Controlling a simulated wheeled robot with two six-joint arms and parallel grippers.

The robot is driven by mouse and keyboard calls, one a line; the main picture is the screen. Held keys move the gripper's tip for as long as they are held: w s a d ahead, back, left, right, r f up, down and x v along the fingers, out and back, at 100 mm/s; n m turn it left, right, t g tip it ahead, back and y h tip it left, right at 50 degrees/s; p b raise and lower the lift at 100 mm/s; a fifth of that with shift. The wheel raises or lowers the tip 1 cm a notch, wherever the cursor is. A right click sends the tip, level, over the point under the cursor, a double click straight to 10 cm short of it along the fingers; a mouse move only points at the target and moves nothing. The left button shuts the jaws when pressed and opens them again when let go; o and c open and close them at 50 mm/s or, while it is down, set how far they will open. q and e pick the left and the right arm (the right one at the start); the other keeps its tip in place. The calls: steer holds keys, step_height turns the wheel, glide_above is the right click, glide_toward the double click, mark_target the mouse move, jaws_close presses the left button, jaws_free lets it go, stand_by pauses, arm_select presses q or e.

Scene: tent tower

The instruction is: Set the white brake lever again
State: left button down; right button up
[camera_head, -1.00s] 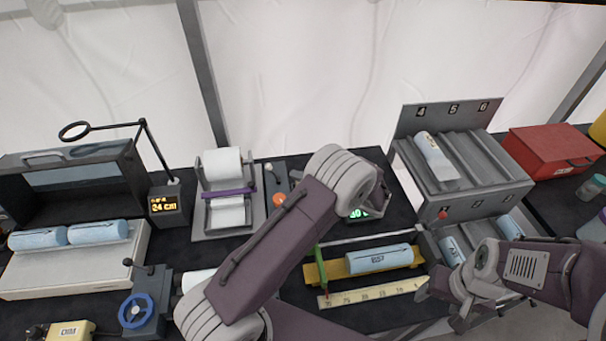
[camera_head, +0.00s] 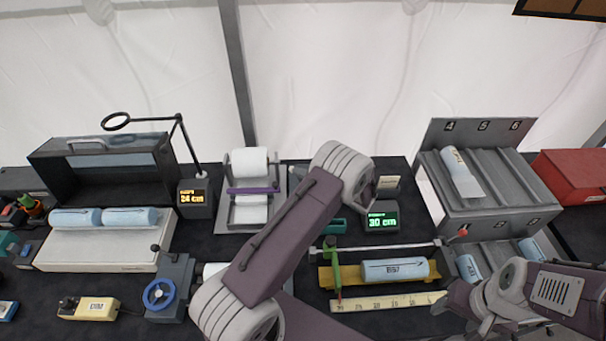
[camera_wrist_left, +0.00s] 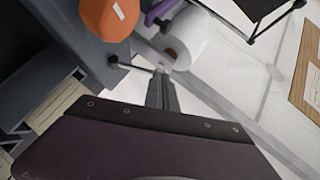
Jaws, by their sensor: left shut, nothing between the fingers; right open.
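In the left wrist view a thin dark rod with a small whitish tip (camera_wrist_left: 160,69) sticks out from a grey device (camera_wrist_left: 95,62) with an orange knob (camera_wrist_left: 108,16); this looks like the brake lever. My left gripper (camera_wrist_left: 162,82) is shut and empty, its fingertips close to that tip; I cannot tell whether they touch. In the head view my left arm hides this gripper and most of the device beside the paper-roll stand (camera_head: 224,222). My right gripper (camera_head: 458,312) is open at the lower right, below the yellow trough.
The yellow trough (camera_head: 325,276) holds a blue roll (camera_head: 395,270), with a ruler (camera_head: 385,303) in front. A display (camera_head: 383,219) reads 30 cm. A grey numbered rack (camera_head: 505,213) stands right. A blue handwheel (camera_head: 159,294) and a lamp arm (camera_head: 189,148) stand left.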

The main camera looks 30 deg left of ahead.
arm_select(q)
steer(key=shift+s+a+f+b, duration=0.1)
steer(key=shift+a+f+b, duration=0.25)
steer(key=shift+b, duration=0.25)
steer(key=shift+s+r+n+h+b, duration=0.2)
steer(key=shift+n+h+b, duration=0.2)
steer(key=shift+h+b, duration=0.1)
steer(key=shift+r, duration=0.1)
arm_select(e)
steer(key=f, duration=0.3)
steer(key=shift+s+d, duration=0.1)
steer(key=shift+d, duration=0.15)
